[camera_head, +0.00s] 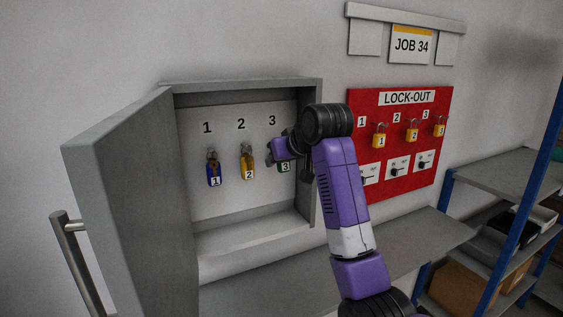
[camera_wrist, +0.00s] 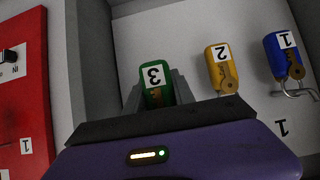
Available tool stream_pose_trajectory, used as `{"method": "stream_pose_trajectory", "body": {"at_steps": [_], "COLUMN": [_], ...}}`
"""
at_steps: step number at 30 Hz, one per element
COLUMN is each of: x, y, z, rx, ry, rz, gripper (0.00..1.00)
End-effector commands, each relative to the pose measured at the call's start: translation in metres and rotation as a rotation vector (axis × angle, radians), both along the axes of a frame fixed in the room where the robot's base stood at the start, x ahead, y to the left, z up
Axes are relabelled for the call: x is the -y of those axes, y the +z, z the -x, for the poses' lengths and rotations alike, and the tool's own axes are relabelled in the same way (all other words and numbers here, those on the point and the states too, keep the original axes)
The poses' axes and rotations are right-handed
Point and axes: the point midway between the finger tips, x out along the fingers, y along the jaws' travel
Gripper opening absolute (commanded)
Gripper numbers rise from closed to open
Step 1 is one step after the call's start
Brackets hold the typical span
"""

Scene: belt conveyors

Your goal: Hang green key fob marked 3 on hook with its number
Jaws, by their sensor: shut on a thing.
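The green key fob marked 3 (camera_head: 284,167) is in the open grey cabinet, below the printed 3 (camera_head: 272,120). In the wrist view the green fob (camera_wrist: 155,92) sits between the fingers of my gripper (camera_wrist: 155,95), which is shut on it. In the head view my gripper (camera_head: 271,157) reaches into the cabinet from the right, and my arm partly covers the fob. The hook under the 3 is hidden, so I cannot tell whether the fob is on it.
The blue fob marked 1 (camera_head: 213,174) and yellow fob marked 2 (camera_head: 247,166) hang on hooks close to the left. The cabinet door (camera_head: 130,200) stands open at left. A red lock-out board (camera_head: 400,170) with yellow padlocks is right. A grey bench (camera_head: 400,243) runs below.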

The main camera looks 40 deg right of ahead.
Motion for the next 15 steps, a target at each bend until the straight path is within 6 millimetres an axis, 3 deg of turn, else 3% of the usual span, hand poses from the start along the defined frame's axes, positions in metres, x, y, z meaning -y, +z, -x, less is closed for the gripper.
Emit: {"method": "stream_pose_trajectory", "body": {"at_steps": [15], "x": [0.005], "y": [-0.014], "z": [-0.018], "rx": [-0.001], "ry": [0.000], "rz": [0.000], "gripper": [0.00]}}
